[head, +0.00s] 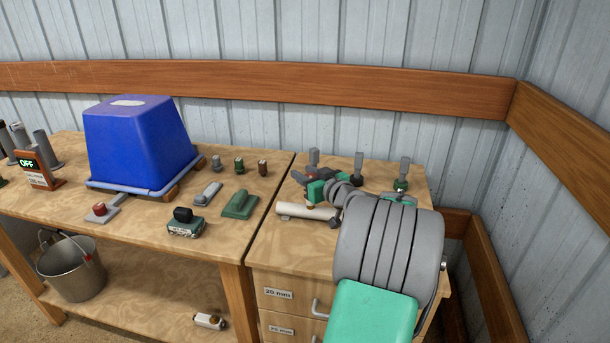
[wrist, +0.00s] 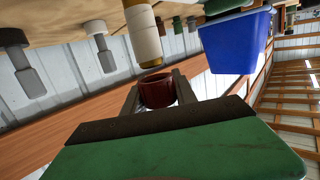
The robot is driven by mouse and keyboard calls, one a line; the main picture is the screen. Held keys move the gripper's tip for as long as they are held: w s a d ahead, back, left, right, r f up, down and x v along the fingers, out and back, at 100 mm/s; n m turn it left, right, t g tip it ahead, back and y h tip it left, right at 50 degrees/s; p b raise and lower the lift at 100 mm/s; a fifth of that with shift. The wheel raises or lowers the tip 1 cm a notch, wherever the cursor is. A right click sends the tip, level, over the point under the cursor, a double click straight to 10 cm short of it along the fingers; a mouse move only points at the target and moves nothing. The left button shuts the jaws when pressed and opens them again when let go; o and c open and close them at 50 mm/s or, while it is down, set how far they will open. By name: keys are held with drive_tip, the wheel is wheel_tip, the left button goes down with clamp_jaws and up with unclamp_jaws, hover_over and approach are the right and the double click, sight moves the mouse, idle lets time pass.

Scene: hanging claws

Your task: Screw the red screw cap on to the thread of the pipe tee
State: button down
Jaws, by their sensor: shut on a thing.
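The red screw cap (wrist: 157,92) is between the two fingers of my gripper (wrist: 158,98), which is shut on it. A dark hollow shows in the cap on the side facing the pipe. The pipe tee is a cream-white tube (wrist: 145,38) with a tan end in the wrist view. Its near end is very close to the cap; I cannot tell whether they touch. In the head view the white pipe tee (head: 303,211) lies on the drawer cabinet, partly hidden by my wrist. My gripper (head: 300,178) is above and behind it there, and the cap is hard to make out.
Grey and green upright fittings (head: 400,172) stand at the back of the drawer cabinet (head: 280,262), close to my arm. The left bench holds a blue tub (head: 138,145) and several small tools. A wooden rail (head: 300,82) runs along the wall behind.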

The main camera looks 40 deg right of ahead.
drive_tip(key=shift+f, duration=0.1)
drive_tip(key=shift+f+b, duration=1.25)
drive_tip(key=shift+b, duration=0.1)
drive_tip(key=c, duration=0.9)
unclamp_jaws()
